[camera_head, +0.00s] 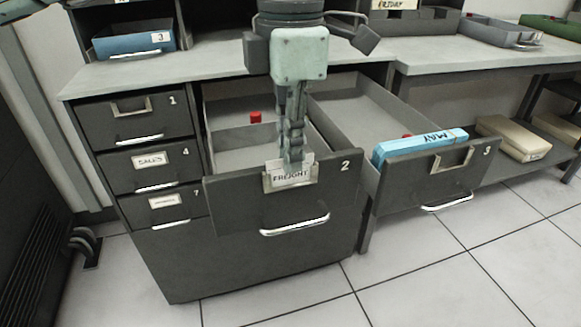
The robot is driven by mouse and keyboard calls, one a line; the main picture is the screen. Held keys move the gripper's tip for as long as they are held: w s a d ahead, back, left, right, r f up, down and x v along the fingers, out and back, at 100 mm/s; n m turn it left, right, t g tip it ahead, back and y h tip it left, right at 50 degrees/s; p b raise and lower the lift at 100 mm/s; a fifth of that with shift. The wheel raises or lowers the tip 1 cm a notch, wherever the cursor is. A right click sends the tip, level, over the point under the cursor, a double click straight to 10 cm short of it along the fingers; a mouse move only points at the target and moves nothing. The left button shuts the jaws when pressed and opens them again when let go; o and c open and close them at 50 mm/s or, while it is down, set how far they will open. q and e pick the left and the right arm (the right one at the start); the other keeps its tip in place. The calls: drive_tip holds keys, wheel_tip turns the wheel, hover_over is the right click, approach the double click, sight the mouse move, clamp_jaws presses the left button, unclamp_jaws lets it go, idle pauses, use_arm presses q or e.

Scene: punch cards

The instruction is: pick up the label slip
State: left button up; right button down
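The label slip (291,177), a white card reading FREIGHT, sits in the metal label holder on the front of drawer 2 (320,208), which is pulled open. My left gripper (292,168) points straight down from above, with its fingertips at the upper edge of the slip. The fingers look narrow and close together, and they cover part of the slip's top. I cannot tell whether they are closed on it. My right gripper is not in view.
Drawer 3 (425,176) also stands open on the right, with a blue MAY box (418,146) inside. A small red block (255,117) shows in drawer 2. Shut drawers 1, 4 and 7 (165,207) are on the left. The tiled floor (470,270) in front is clear.

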use_arm(q)
clamp_jaws()
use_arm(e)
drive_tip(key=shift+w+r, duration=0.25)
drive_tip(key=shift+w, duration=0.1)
use_arm(q)
drive_tip(key=shift+r, duration=0.1)
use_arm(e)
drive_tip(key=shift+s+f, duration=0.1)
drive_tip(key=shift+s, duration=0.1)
